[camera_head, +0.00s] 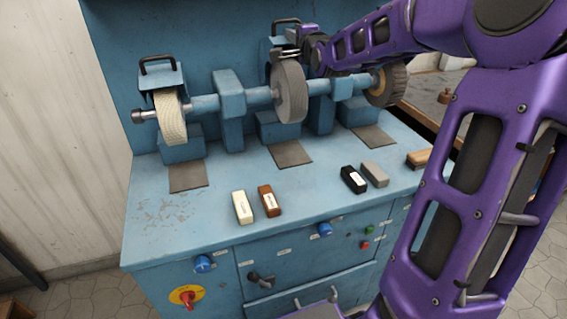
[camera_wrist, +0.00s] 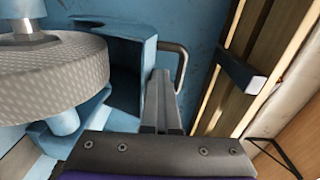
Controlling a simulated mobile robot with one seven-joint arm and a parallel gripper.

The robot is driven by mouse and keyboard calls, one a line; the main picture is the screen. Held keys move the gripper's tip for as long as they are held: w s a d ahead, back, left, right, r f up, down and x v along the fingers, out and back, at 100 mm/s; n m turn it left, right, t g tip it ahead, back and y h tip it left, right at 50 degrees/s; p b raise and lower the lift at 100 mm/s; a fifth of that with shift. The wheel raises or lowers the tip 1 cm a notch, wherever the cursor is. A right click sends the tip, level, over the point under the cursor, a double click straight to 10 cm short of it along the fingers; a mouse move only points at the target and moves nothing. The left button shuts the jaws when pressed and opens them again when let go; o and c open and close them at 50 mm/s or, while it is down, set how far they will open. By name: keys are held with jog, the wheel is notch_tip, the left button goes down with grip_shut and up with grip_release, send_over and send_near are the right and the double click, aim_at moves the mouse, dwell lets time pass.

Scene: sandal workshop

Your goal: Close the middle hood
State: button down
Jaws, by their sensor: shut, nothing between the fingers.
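The middle hood (camera_head: 270,48) is a blue cover with a dark bar handle (camera_head: 285,21). It stands up behind the top of the grey middle wheel (camera_head: 290,92), leaving the wheel's front and top uncovered. In the wrist view the hood (camera_wrist: 125,75) shows its hollow side beside the textured wheel (camera_wrist: 55,75), with the handle (camera_wrist: 182,65) curving from its edge. My gripper (camera_head: 284,54) is shut and empty, close to the hood above the wheel. Its fingers (camera_wrist: 160,85) are between the hood and handle in the wrist view; contact cannot be told.
The left hood (camera_head: 160,76) stands raised over a cream wheel (camera_head: 170,116). A brown wheel (camera_head: 387,84) is at the shaft's right end. White (camera_head: 242,207), brown (camera_head: 268,201), black (camera_head: 353,179) and grey (camera_head: 375,173) blocks lie on the blue bench (camera_head: 215,225). My arm covers the right side.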

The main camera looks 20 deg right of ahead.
aim_at(291, 66)
jog(key=f, duration=0.2)
jog(key=f+g, duration=0.1)
jog(key=f, duration=0.2)
jog(key=s+f+g, duration=0.1)
jog(key=f, duration=0.1)
jog(key=shift+s+a+f, duration=0.1)
jog(key=shift+f, duration=0.15)
jog(key=shift+s+r+p, duration=0.45)
jog(key=shift+s+p, duration=0.05)
jog(key=shift+p, duration=0.35)
jog(key=shift+r+p+v, duration=0.25)
jog(key=shift+p+v, duration=0.65)
jog(key=shift+v, duration=0.15)
jog(key=shift+s+g+p, duration=0.3)
jog(key=shift+p, duration=0.95)
jog(key=shift+s+p, duration=0.15)
jog(key=shift+p, duration=0.65)
jog(key=v, duration=0.2)
jog(key=shift+s+r, duration=0.15)
jog(key=shift+s, duration=0.2)
jog(key=shift+w+r, duration=0.1)
jog(key=shift+r, duration=0.05)
